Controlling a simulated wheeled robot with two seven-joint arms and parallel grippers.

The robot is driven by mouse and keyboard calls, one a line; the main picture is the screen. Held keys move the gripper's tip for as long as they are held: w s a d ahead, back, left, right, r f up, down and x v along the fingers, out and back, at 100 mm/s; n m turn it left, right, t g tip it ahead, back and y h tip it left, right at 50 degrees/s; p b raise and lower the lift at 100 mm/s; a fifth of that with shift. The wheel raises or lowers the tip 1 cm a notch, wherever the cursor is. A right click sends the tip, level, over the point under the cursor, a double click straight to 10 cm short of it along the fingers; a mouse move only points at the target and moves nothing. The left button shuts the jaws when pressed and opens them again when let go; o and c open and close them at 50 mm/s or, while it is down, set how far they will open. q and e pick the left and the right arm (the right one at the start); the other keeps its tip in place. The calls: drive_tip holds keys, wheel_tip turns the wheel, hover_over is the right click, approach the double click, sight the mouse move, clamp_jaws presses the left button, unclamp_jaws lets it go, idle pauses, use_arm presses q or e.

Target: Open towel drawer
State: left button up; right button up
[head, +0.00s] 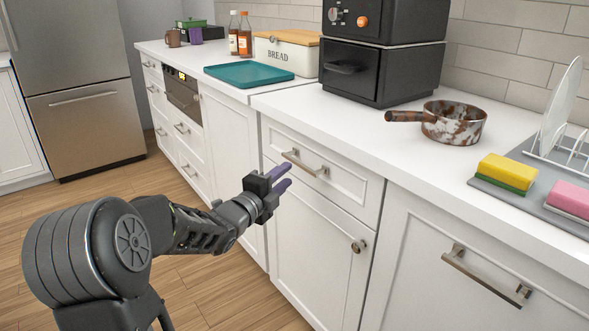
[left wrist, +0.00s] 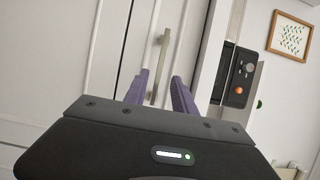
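A white top drawer (head: 345,186) with a metal bar handle (head: 305,162) is in the counter front, under the black oven; no label shows which drawer holds towels. It looks shut. My left gripper (head: 286,177) has purple fingers and points at this drawer, just short of the handle. In the left wrist view the fingers (left wrist: 160,80) are apart, and the bar handle (left wrist: 164,50) shows in the gap between them, farther off. The gripper is open and empty. My right gripper is not in view.
Below the drawer is a cupboard door with a knob (head: 358,246). A wider front with a bar handle (head: 485,278) is at the right. On the counter stand a rusty pan (head: 455,124), a teal tray (head: 248,75) and a bread box (head: 287,53). The floor at left is clear.

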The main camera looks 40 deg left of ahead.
sight(298, 165)
use_arm(q)
drive_tip(key=w, duration=0.5)
drive_tip(key=shift+w+a, duration=0.25)
drive_tip(key=shift+a, duration=0.05)
drive_tip(key=shift+c, duration=0.5)
clamp_jaws()
idle(0.6)
